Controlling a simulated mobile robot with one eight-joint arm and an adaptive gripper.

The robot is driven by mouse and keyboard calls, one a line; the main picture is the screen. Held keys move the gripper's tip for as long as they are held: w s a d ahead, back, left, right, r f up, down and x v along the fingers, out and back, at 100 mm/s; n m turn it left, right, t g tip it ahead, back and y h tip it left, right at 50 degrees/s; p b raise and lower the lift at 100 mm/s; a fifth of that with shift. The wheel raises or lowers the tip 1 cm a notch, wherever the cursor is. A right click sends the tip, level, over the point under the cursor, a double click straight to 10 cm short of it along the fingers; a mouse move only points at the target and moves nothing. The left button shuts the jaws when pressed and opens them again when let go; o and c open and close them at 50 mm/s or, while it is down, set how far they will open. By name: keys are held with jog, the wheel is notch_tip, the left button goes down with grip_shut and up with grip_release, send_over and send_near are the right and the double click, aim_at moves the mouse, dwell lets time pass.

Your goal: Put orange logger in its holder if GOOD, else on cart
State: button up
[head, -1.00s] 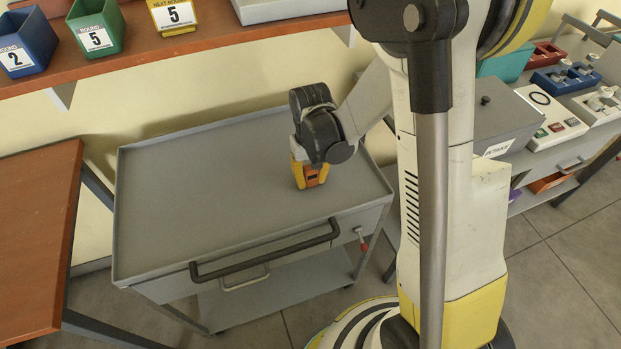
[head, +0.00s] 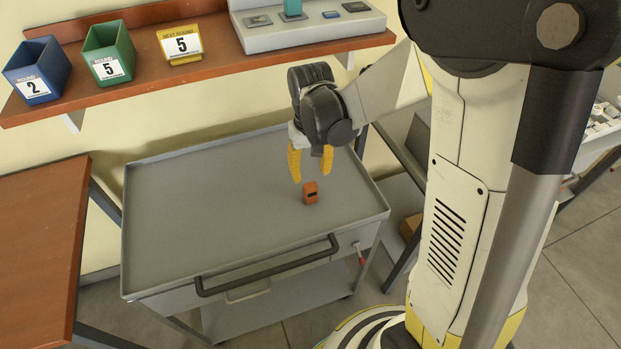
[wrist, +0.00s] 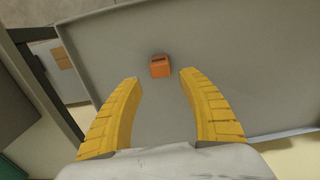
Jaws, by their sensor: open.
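The orange logger (head: 311,193) stands on the grey cart's top tray (head: 215,205), toward its right side. A small dark window shows on the logger, but it is too small to read. My gripper (head: 312,178) is open and empty, above and just behind the logger, apart from it. In the wrist view the logger (wrist: 160,66) lies beyond the gap between the two yellow fingertips (wrist: 158,75). On the shelf, a white holder block (head: 312,28) has several slots with small items in it; I cannot tell which slot is the logger's.
The shelf (head: 130,86) behind the cart also carries a blue bin (head: 38,72) marked 2, a green bin (head: 108,54) marked 5 and a yellow sign (head: 180,45) marked 5. A brown table (head: 35,240) stands left. The rest of the tray is clear.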

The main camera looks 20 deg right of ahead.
jog(key=shift+s+r, duration=0.1)
jog(key=shift+r, duration=0.85)
jog(key=s+r+t, duration=0.7)
jog(key=s+r, duration=0.5)
jog(key=r, duration=0.1)
jog(key=shift+s, duration=0.4)
